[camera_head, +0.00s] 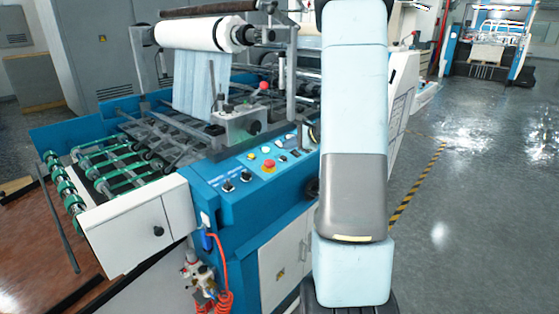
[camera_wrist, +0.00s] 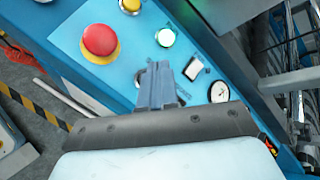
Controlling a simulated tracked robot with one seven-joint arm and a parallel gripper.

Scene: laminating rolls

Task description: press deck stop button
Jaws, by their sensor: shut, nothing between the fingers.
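A red mushroom-shaped button (camera_head: 268,164) with a yellow collar sits on the blue control panel (camera_head: 235,173) of the laminating machine. In the wrist view a red button (camera_wrist: 100,40) on a yellow ring shows large at upper left. My gripper (camera_wrist: 158,68) is shut and empty, pointing at the panel to the lower right of the red button, apart from it in the picture. Its height above the panel is hard to tell. In the head view my arm covers the right end of the panel, and my gripper is hidden.
A white film roll (camera_head: 200,34) hangs above the machine. Open grey floor (camera_head: 465,190) lies to the right.

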